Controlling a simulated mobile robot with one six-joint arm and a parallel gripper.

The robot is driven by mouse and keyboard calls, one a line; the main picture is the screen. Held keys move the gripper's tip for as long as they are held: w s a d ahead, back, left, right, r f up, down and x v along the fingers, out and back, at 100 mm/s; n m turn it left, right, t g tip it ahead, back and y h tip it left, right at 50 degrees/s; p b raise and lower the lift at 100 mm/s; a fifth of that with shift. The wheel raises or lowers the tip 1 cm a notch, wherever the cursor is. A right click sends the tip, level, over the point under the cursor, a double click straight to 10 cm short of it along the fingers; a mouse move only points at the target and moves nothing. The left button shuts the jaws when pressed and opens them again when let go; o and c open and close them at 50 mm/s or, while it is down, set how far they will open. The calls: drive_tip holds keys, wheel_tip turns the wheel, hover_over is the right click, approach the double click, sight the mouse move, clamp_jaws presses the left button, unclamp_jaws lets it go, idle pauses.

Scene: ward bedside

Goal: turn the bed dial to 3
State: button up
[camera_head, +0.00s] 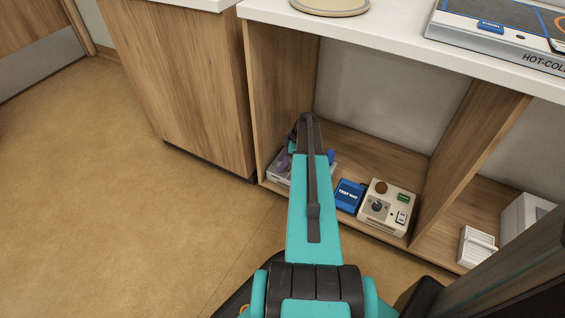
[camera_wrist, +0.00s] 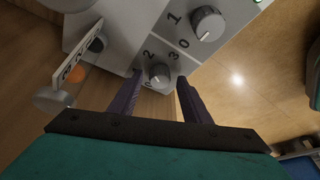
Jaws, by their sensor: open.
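A grey control panel (camera_wrist: 120,35) fills the top of the wrist view and carries two round grey dials. The lower dial (camera_wrist: 158,76) has a 2 and a 3 printed beside it. The upper dial (camera_wrist: 208,23) has a 1 and a 0 beside it. I cannot tell which is the bed dial, nor where either points. My gripper (camera_wrist: 159,84) is open, its purple fingers on either side of the lower dial; contact is unclear. In the head view my arm hides most of the panel (camera_head: 278,180) on the lower shelf.
A blue box (camera_head: 348,195) and a beige box (camera_head: 386,213) with a knob stand right of my arm. Wooden dividers (camera_head: 470,150) and the counter (camera_head: 400,55) enclose the shelf.

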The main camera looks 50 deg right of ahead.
drive_tip(key=c, duration=1)
drive_tip(key=shift+a, duration=0.1)
drive_tip(key=shift+c, duration=0.2)
drive_tip(key=shift+s+m, duration=0.1)
drive_tip(key=shift+m, duration=0.2)
drive_tip(key=shift+s+a+r+m+t+h+p, duration=0.1)
drive_tip(key=shift+m+t+h+p, duration=0.15)
drive_tip(key=shift+m, duration=0.35)
drive_tip(key=shift+a+m+t+h+p, duration=0.15)
drive_tip(key=shift+m+h+p, duration=0.15)
drive_tip(key=shift+m, duration=0.3)
drive_tip(key=m+h+p, duration=0.1)
drive_tip(key=m, duration=0.2)
drive_tip(key=m+h+p, duration=0.1)
drive_tip(key=m, duration=0.1)
drive_tip(key=m+h, duration=0.1)
drive_tip(key=m, duration=0.2)
drive_tip(key=shift+a+m+p, duration=0.15)
drive_tip(key=shift+m+p, duration=0.15)
drive_tip(key=shift+p, duration=0.1)
